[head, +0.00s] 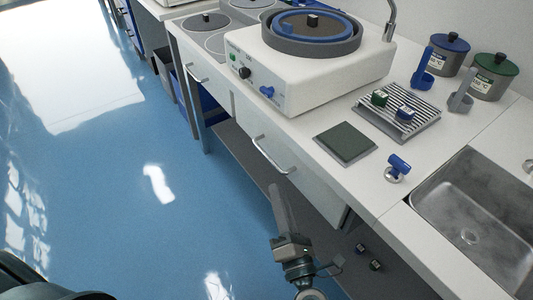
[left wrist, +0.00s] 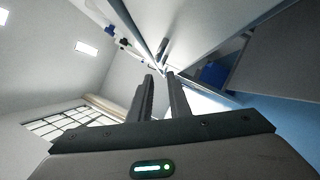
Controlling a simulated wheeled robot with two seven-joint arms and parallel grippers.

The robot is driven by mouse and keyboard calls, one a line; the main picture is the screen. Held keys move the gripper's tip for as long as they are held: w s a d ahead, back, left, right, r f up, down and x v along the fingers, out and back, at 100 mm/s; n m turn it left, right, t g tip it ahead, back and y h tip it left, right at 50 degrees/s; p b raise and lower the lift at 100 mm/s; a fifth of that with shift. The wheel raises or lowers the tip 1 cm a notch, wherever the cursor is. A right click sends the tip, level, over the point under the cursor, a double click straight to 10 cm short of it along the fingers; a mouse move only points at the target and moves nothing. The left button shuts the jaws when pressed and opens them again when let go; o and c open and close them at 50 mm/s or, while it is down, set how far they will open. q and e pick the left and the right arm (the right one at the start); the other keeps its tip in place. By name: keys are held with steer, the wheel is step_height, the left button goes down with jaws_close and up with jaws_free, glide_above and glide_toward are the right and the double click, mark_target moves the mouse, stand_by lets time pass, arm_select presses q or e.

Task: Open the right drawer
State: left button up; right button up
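The right drawer (head: 293,174) is a pale front under the white bench top, with a curved metal bar handle (head: 272,157). Its front looks close to flush with the bench; I cannot tell if there is a small gap. My left gripper (head: 274,188) is just below the handle in the head view, its fingers pointing up toward it. In the left wrist view the two dark fingers of the left gripper (left wrist: 160,76) stand apart with a gap between them, and I see nothing held. A small dark bar (left wrist: 163,46) shows beyond the fingertips, perhaps the handle. My right gripper is not in view.
The left drawer handle (head: 197,77) is farther along the bench. A white polishing machine (head: 300,72), a dark square mat (head: 345,143), a slatted rack (head: 398,120) and a sink (head: 480,205) are on top. A lower shelf (head: 235,150) runs beneath. The blue floor (head: 120,190) is clear.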

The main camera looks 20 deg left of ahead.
mark_target(266, 153)
arm_select(q)
steer(key=x, duration=1.2)
steer(key=shift+a+p, duration=0.15)
steer(key=shift+p, duration=0.15)
jaws_close()
